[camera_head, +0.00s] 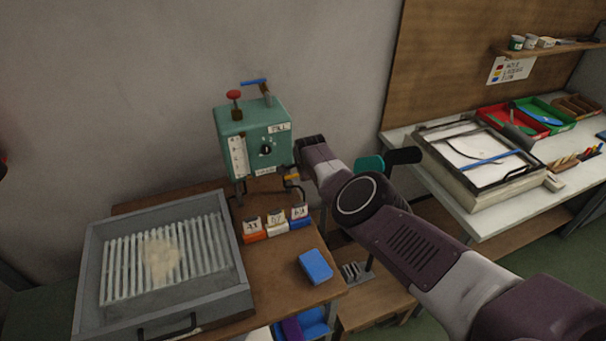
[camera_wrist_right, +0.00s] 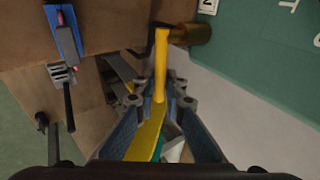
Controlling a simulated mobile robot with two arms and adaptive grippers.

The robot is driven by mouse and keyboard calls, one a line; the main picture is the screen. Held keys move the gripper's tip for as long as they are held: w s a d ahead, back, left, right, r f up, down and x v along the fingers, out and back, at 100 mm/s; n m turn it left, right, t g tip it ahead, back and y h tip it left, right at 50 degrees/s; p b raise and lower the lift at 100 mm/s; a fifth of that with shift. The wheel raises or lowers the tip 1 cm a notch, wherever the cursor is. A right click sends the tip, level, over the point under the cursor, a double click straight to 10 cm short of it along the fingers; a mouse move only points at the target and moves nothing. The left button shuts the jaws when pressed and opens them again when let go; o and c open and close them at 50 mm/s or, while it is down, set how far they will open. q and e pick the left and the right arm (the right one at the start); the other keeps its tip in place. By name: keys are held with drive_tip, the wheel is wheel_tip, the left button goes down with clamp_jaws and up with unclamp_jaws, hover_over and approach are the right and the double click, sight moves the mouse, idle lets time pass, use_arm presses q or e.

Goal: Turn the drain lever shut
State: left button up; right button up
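The green tank (camera_head: 254,140) stands on the left workbench. A yellow lever (camera_head: 292,178) sits low at its right side. In the right wrist view the yellow lever (camera_wrist_right: 161,65) extends from a brass fitting (camera_wrist_right: 190,33) on the green tank (camera_wrist_right: 285,60) down between my fingers. My right gripper (camera_head: 310,146) is beside the tank's right side, near the lever; in the wrist view its two fingers (camera_wrist_right: 160,98) straddle the lever, apart, with a gap showing on the left. My left gripper is not in view.
A grey tray with a ribbed rack (camera_head: 92,265) fills the bench's left. Orange, white and blue tagged blocks (camera_head: 277,229) stand in front of the tank, with a blue block (camera_head: 316,266) nearer. A white bench (camera_head: 500,222) with a framed box (camera_head: 475,158) is at right.

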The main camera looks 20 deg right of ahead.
drive_tip(key=o, duration=0.4)
drive_tip(key=shift+d, duration=0.1)
drive_tip(key=shift+c, duration=0.2)
drive_tip(key=shift+w+r, duration=0.15)
drive_tip(key=shift+r, duration=0.4)
wheel_tip(320, 180, up, 9)
drive_tip(key=shift+f, duration=0.1)
